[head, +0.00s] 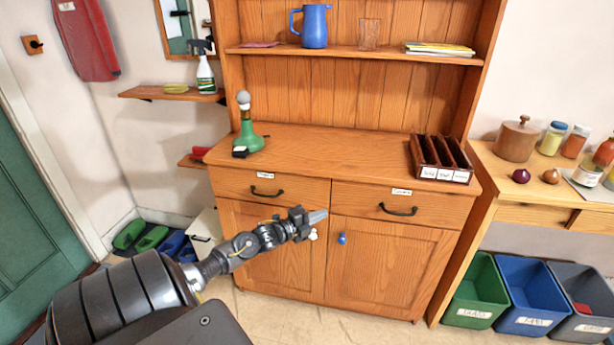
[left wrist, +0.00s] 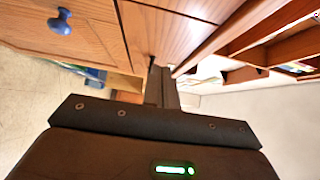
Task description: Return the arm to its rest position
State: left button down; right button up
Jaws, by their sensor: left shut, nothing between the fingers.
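My left arm comes in from the left in the head view, stretched out in front of the wooden dresser (head: 278,211). My left gripper (head: 322,216) is shut and empty. It stands before the dresser's front, near the seam between the two drawers and the two cupboard doors. In the left wrist view the shut fingers (left wrist: 161,88) point ahead, with the blue door knob (left wrist: 60,22) at upper left. My right gripper is not in view.
A side table (head: 540,213) stands at right, above several bins (head: 480,290). Shoes (head: 150,239) lie at left. Floor shows in front.

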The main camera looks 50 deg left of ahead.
pick_arm(q)
jog(key=shift+s+a, duration=0.15)
jog(key=shift+s, duration=0.9)
jog(key=shift+s+a, duration=0.15)
jog(key=shift+s, duration=0.9)
